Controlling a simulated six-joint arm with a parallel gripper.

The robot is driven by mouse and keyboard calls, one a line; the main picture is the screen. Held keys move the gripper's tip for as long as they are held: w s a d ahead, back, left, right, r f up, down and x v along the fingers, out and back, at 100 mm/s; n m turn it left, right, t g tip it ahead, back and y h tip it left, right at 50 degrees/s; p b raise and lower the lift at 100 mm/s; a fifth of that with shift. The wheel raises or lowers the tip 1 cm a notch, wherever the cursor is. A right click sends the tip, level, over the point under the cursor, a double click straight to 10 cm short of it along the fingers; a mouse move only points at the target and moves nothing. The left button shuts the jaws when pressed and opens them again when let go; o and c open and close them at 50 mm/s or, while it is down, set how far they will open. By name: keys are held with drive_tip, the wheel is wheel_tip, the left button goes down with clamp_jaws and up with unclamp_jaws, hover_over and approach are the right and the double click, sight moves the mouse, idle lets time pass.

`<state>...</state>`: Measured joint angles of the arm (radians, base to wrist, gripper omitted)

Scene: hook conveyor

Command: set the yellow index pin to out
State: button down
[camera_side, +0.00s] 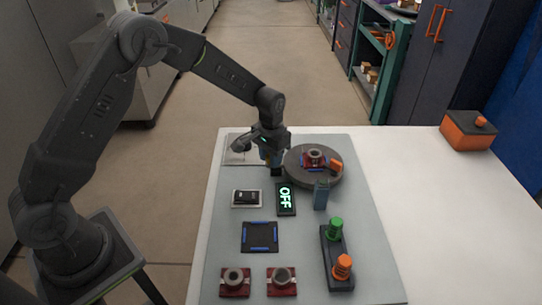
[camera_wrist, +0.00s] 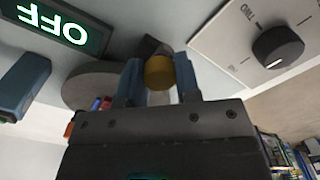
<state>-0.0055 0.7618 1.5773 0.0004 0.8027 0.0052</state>
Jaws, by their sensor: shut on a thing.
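The yellow index pin (camera_wrist: 158,72) shows between my two blue fingertips in the wrist view, with a dark round part just behind it. My gripper (camera_wrist: 158,85) is shut on the pin. In the side view my gripper (camera_side: 272,164) is at the left edge of the round grey turntable (camera_side: 330,181), and the pin is hidden there. The turntable also shows in the wrist view (camera_wrist: 90,84), left of my fingers. I cannot tell how far the pin sticks out.
A green OFF sign (camera_side: 286,198) and a blue-grey post (camera_side: 321,194) stand in front of the turntable. A red part with a grey ring (camera_side: 314,157) sits on it. A dial panel (camera_wrist: 277,47) is right of my fingers. A rocker switch (camera_side: 246,198) lies at the left.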

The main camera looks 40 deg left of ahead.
drive_tip(key=shift+s+a, duration=0.7)
drive_tip(key=shift+a, duration=0.05)
drive_tip(key=c, duration=1.1)
unclamp_jaws()
drive_tip(key=shift+r, duration=0.3)
wheel_tip(320, 180, up, 13)
drive_tip(key=shift+r, duration=0.15)
